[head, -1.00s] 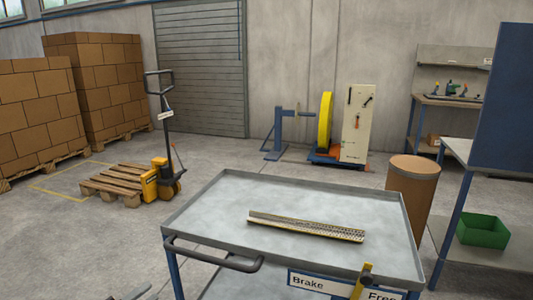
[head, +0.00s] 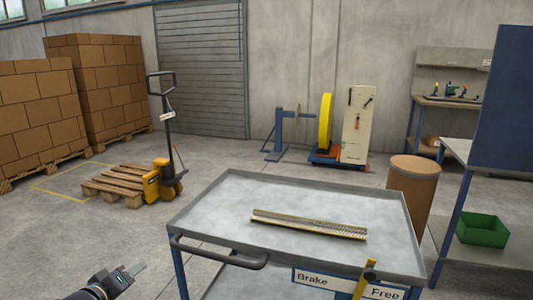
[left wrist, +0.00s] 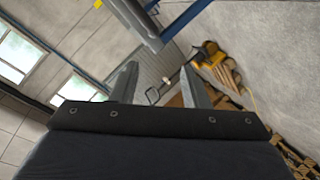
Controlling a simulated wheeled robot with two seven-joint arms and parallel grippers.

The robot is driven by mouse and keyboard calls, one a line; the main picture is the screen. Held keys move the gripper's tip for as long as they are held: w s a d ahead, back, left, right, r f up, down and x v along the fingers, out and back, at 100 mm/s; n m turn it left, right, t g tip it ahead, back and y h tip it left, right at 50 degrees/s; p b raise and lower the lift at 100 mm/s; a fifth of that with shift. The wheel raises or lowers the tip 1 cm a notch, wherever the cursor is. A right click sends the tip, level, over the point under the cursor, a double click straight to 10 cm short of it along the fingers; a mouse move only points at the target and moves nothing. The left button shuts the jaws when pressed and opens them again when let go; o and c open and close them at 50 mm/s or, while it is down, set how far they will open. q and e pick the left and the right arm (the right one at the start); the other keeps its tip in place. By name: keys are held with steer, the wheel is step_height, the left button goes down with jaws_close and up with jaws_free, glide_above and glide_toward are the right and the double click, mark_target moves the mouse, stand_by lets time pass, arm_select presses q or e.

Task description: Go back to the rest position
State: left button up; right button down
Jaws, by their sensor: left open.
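My left gripper (head: 136,270) is at the lower left of the head view, left of the cart and clear of it. In the left wrist view its two fingers (left wrist: 157,84) stand apart with nothing between them. My right gripper is in neither view. A grey tray cart (head: 190,212) stands in front of me. A long, thin strip with yellowish edges (head: 308,224) lies flat on its top, apart from the gripper.
The cart has a dark handle (head: 218,252) and a Brake/Free sign (head: 330,281) at its front. A brown drum (head: 413,190) and a blue-legged table (head: 452,215) stand to the right. A pallet jack (head: 160,182) stands at the back left. Floor left of the cart is open.

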arm_select(q)
steer(key=s+r+g+y, duration=0.2)
steer(key=s+r+y, duration=0.1)
steer(key=s, duration=0.4)
steer(key=s+d+f+m+g+h, duration=0.15)
steer(key=s+d, duration=0.25)
steer(key=s, duration=0.4)
steer(key=s+d+m+g+h, duration=0.2)
steer(key=s+d+g, duration=0.1)
steer(key=s+d, duration=0.3)
steer(key=s+d+f+m+g+h, duration=0.1)
steer(key=s+d+m+g, duration=0.15)
steer(key=s, duration=0.65)
step_height(320, 180, up, 19)
steer(key=p, duration=1.8)
steer(key=shift+w+d+f+t+p, duration=0.2)
steer(key=shift+w+t+p, duration=0.1)
steer(key=shift+p, duration=0.1)
